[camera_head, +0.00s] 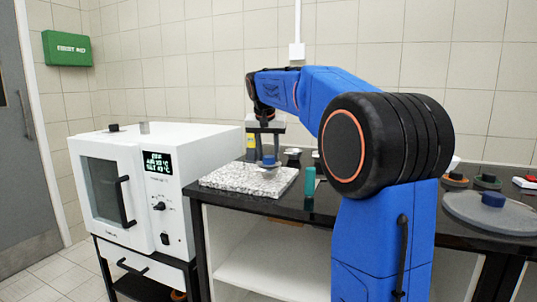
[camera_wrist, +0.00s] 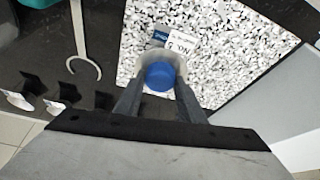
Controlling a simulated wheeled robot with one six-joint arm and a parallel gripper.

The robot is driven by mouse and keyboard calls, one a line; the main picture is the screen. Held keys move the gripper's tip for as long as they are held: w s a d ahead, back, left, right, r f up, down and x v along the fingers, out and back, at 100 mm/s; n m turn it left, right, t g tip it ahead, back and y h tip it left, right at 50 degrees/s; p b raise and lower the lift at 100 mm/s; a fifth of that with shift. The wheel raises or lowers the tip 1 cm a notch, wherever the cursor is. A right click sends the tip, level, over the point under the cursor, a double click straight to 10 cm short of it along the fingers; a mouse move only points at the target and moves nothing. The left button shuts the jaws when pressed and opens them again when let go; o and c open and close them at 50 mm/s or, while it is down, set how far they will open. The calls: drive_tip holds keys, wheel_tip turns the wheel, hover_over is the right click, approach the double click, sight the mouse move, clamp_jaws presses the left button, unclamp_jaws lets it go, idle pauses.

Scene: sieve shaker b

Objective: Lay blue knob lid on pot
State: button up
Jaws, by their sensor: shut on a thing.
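The lid's blue knob (camera_head: 269,159) is between the fingers of my gripper (camera_head: 267,146), above the speckled stone slab (camera_head: 225,178). In the wrist view the blue knob (camera_wrist: 159,76) is between the two fingertips of my gripper (camera_wrist: 159,84), which is shut on it. A pale grey round rim (camera_wrist: 160,57) shows around and behind the knob. I cannot tell how much of this rim is the lid and how much is a pot under it, or whether the two touch.
A white oven (camera_head: 125,185) stands left of the dark bench. A teal cylinder (camera_head: 309,182) stands by the slab. At right, a large grey disc (camera_head: 470,212) bears another blue knob (camera_head: 493,199). A printed label (camera_wrist: 184,45) lies on the slab beside the rim.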

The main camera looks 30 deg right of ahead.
drive_tip(key=shift+f, duration=0.25)
idle(0.4)
drive_tip(key=o, duration=1.1)
drive_tip(key=shift+r, duration=0.15)
drive_tip(key=shift+r, duration=3.35)
drive_tip(key=shift+s, duration=0.1)
